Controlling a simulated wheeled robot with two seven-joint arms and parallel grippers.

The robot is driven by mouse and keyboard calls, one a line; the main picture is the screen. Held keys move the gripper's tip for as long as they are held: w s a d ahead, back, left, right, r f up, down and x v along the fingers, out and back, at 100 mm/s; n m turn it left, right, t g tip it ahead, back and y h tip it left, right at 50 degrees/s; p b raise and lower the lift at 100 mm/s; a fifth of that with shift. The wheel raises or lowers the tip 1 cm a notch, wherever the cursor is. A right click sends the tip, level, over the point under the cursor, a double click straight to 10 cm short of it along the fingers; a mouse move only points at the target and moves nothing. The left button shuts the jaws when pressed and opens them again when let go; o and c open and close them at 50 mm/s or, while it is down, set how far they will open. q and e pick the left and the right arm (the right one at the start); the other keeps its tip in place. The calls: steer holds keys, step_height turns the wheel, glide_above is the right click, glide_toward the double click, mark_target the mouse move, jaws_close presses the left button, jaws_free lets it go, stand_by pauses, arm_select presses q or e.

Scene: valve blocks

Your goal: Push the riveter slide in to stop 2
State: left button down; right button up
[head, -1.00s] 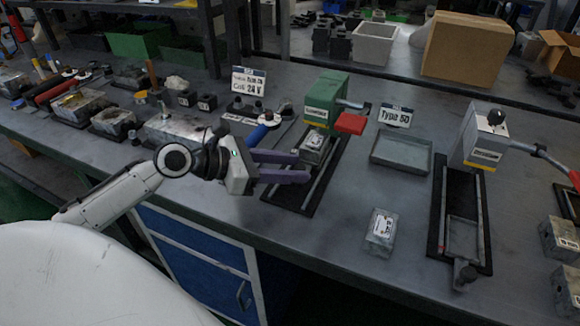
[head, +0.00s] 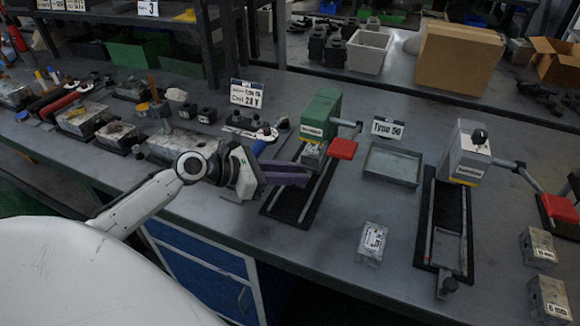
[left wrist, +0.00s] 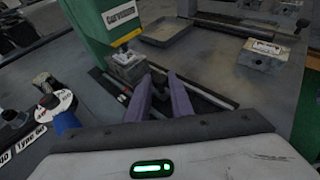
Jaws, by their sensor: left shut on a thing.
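The green riveter (head: 321,112) with a red lever (head: 343,148) stands at mid-table; it also shows in the left wrist view (left wrist: 105,20). A metal block (head: 313,156) sits on its slide under the head, between the rails of a dark base (head: 284,205). My left gripper (head: 307,176) has purple fingers at the slide's near end, just in front of the block. In the left wrist view the fingers (left wrist: 162,78) close in low behind the block (left wrist: 128,68). They are shut on the slide's handle, which they largely hide. The stops cannot be made out. My right gripper is not in view.
A grey machine (head: 468,150) with its own slide base (head: 424,235) stands to the right. Blue-handled and other parts crowd the left.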

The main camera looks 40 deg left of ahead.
arm_select(q)
steer(key=shift+w+a+r, duration=0.2)
steer(key=c, duration=1.9)
jaws_free()
steer(key=shift+o, duration=1.4)
steer(key=shift+w+f, duration=0.1)
steer(key=shift+f, duration=0.05)
steer(key=shift+d, duration=0.1)
steer(key=shift+s+a, duration=0.2)
steer(key=shift+s, duration=0.3)
steer(key=v, duration=0.9)
steer(key=shift+s+a+r, duration=0.1)
steer(key=shift+s+r, duration=0.05)
steer(key=shift+r, duration=0.1)
